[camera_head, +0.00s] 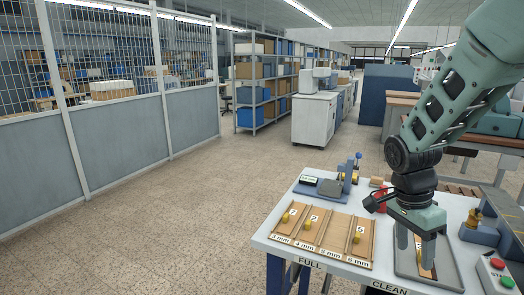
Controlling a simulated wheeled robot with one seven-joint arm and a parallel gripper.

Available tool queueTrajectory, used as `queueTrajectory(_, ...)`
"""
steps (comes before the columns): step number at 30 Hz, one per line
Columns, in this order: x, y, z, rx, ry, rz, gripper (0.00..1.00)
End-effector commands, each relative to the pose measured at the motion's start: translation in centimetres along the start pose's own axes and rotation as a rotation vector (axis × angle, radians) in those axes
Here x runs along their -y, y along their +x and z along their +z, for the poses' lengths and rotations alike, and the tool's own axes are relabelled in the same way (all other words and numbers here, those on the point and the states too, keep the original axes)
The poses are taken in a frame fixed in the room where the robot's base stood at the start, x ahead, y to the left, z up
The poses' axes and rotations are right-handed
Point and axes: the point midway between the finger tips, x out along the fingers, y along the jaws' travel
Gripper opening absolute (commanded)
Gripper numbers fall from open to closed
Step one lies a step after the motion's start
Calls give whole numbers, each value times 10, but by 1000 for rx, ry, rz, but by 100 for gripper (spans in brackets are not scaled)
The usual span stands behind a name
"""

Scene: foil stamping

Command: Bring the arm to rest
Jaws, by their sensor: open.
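My arm reaches in from the upper right, and my gripper (427,262) points down over the grey tray (405,262) at the front right of the white table (306,256). The gripper is open. A brown strip with a yellow mark lies in the tray, close to the fingertips and partly hidden by them. I cannot tell whether the fingers touch it.
A wooden slotted board (330,225) with small yellow pieces and mm labels lies left of the tray. Behind it stand a small device (332,187) and a red bottle (381,197). A button box (496,272) is at the right. Open floor lies left.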

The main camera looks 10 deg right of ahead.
Motion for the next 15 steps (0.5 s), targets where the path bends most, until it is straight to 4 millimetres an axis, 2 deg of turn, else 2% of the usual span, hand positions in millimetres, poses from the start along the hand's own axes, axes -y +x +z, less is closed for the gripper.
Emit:
queueTrajectory(5, -17, -11, 61, 71, -411, -58, 54)
queueTrajectory(8, -39, -21, 105, 101, -750, -114, 54)
queueTrajectory(12, -80, -34, 160, 99, -1264, -208, 54)
queueTrajectory(15, -112, -39, 188, 66, -1598, -265, 54)
